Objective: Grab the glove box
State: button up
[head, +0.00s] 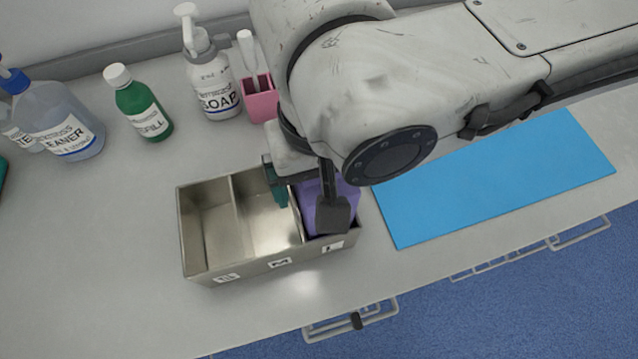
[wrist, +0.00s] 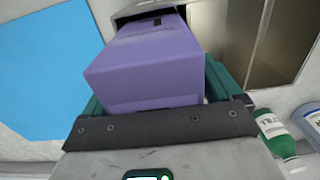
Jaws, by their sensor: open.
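The glove box is a purple box (head: 311,213) in the right compartment of a metal tray (head: 222,276) in the head view. It also shows large in the wrist view (wrist: 148,72), its near end close to my gripper's palm. My gripper (head: 304,196) is over that compartment, with one finger on each side of the purple box. In the wrist view the teal fingers of my gripper (wrist: 158,98) are open and straddle the box. Whether they touch it I cannot tell. My arm hides part of the box in the head view.
The tray's other two compartments look empty. A blue mat (head: 500,180) lies to the right. A soap bottle (head: 212,85), a pink holder (head: 259,100), a green bottle (head: 142,110) and a cleaner bottle (head: 65,125) stand behind and left. The counter left of the tray is clear.

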jog(key=shift+c, duration=0.2)
jog(key=c, duration=1.2)
jog(key=shift+r, duration=0.2)
